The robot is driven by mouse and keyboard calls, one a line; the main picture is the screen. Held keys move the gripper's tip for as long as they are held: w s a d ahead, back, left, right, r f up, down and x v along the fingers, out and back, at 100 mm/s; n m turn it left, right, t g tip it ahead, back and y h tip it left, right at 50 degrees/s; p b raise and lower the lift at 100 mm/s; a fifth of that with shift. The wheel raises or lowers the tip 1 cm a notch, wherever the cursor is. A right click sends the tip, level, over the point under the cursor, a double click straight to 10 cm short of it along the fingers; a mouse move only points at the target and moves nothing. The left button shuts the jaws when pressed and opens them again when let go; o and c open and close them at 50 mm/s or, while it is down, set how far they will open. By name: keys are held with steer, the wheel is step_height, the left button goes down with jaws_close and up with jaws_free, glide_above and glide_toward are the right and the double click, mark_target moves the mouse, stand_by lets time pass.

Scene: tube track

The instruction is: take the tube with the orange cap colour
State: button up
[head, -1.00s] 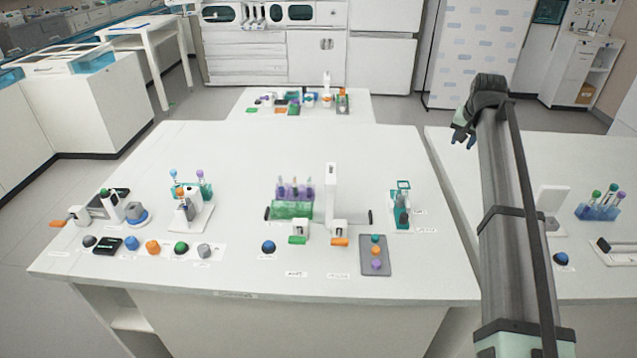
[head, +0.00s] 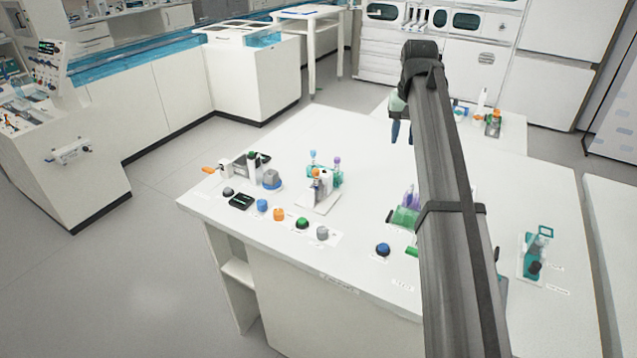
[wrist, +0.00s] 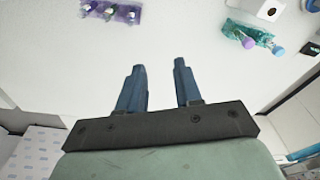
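In the head view a small orange cap (head: 316,173) shows at the top of a white stand (head: 322,195) on the left part of the table. Whether a tube is beneath it is too small to tell. Just behind, a teal rack (head: 338,180) holds tubes with a blue cap (head: 312,154) and a purple cap (head: 337,160). This rack also shows at the upper right of the wrist view (wrist: 262,36); I cannot make out an orange cap there. My gripper (head: 402,132) is open and empty, above the table, right of and apart from the rack; its blue fingers show in the wrist view (wrist: 159,72).
Coloured knobs, including an orange one (head: 278,214), line the table's front edge. A teal holder (head: 535,255) stands at the right. Clear tabletop (head: 300,127) lies behind the teal rack.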

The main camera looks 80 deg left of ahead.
mark_target(316, 170)
steer(key=s+a+r+n+h, duration=0.1)
steer(key=s+a+n, duration=0.1)
steer(key=s, duration=0.9)
steer(key=s+a+r+n, duration=0.1)
steer(key=s+a+n, duration=0.15)
steer(key=s, duration=0.75)
steer(key=shift+m, duration=0.35)
steer(key=f, duration=1.3)
steer(key=shift+s+a+f, duration=0.1)
steer(key=shift+s+f, duration=0.05)
steer(key=shift+s, duration=0.1)
jaws_close()
step_height(316, 170, up, 10)
steer(key=shift+a, duration=0.1)
